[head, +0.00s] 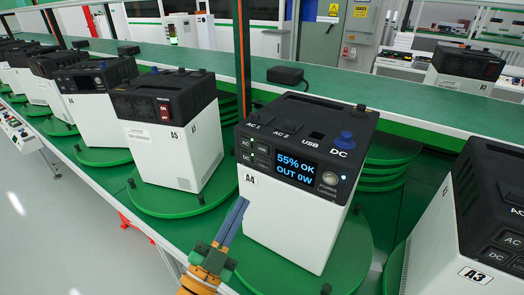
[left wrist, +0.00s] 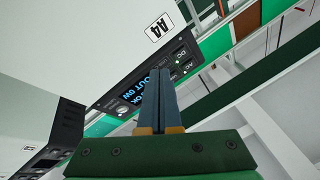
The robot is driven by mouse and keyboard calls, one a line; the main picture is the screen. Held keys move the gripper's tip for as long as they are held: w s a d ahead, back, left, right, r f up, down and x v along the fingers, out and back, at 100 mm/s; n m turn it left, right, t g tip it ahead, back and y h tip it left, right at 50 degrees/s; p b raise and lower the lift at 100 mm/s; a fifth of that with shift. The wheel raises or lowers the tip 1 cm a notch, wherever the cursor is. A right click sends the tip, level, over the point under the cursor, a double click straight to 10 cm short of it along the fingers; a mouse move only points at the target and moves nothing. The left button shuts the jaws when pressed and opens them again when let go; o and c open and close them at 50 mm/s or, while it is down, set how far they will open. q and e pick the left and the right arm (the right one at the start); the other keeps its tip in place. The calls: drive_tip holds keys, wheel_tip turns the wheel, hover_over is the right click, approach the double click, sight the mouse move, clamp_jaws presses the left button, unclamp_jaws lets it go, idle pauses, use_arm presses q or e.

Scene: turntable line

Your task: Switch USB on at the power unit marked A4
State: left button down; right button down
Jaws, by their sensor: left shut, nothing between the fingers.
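The power unit marked A4 (head: 290,215) is a white box with a black top, standing upright on a green turntable. Its screen (head: 296,168) reads "55% OK, OUT 0W". Small buttons (head: 262,155) sit left of the screen, with a small green light near the AC label. My left gripper (head: 242,202) is shut and empty, in front of the A4 label, below the small buttons. In the left wrist view its fingers (left wrist: 158,78) overlap part of the panel (left wrist: 145,80), hiding some of it. My right gripper is not in view.
Another unit marked A3 (head: 474,240) stands close at the right, and the A5 unit (head: 165,140) is at the left. Several more units line the turntables at far left. A green shelf (head: 345,95) runs behind, with a black adapter (head: 287,76) on it.

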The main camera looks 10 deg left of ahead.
sight(263, 149)
use_arm(q)
drive_tip(key=s+a+r+m+t, duration=0.1)
drive_tip(key=s+r+t, duration=0.3)
drive_tip(key=r, duration=0.4)
drive_tip(key=shift+a+r+t+h, duration=0.3)
drive_tip(key=shift+t+h, duration=0.1)
drive_tip(key=w+d+b, duration=0.2)
drive_tip(key=w+d, duration=0.1)
drive_tip(key=w, duration=0.5)
drive_tip(key=shift+w+b, duration=0.2)
drive_tip(key=shift+b, duration=0.15)
drive_tip(key=shift+w, duration=0.1)
idle(1.1)
drive_tip(key=shift+w+d, duration=0.2)
drive_tip(key=shift+w, duration=0.1)
